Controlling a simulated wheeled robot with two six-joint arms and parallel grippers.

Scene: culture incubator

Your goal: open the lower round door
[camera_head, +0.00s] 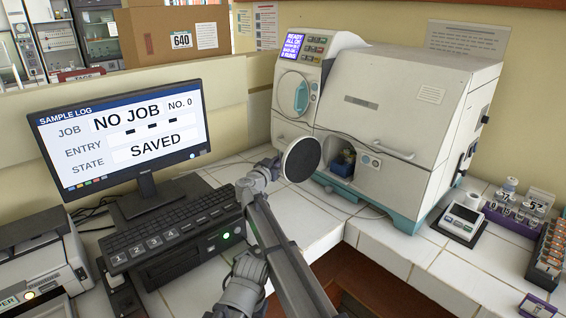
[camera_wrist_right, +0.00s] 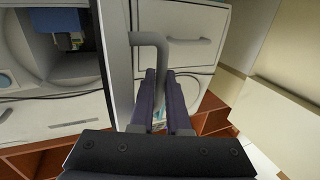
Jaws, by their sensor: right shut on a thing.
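The lower round door (camera_head: 301,158) stands swung out from the incubator's front, its dark round face showing in the head view. In the right wrist view the door (camera_wrist_right: 115,60) is nearly edge-on, with a grey bent handle (camera_wrist_right: 150,42) on one side. My right gripper (camera_wrist_right: 160,75) has its two fingers closed around this handle; its wrist also shows beside the door in the head view. The lower opening (camera_head: 345,158) is uncovered, with a blue and dark object inside. My left gripper is not in view.
The upper round door (camera_head: 294,94) is closed on the white incubator (camera_head: 375,85). A monitor (camera_head: 125,130) and keyboard (camera_head: 175,222) stand left of my arm. A small scale (camera_head: 458,222) and vial racks (camera_head: 520,212) stand on the right. Some white tiled counter before the incubator is clear.

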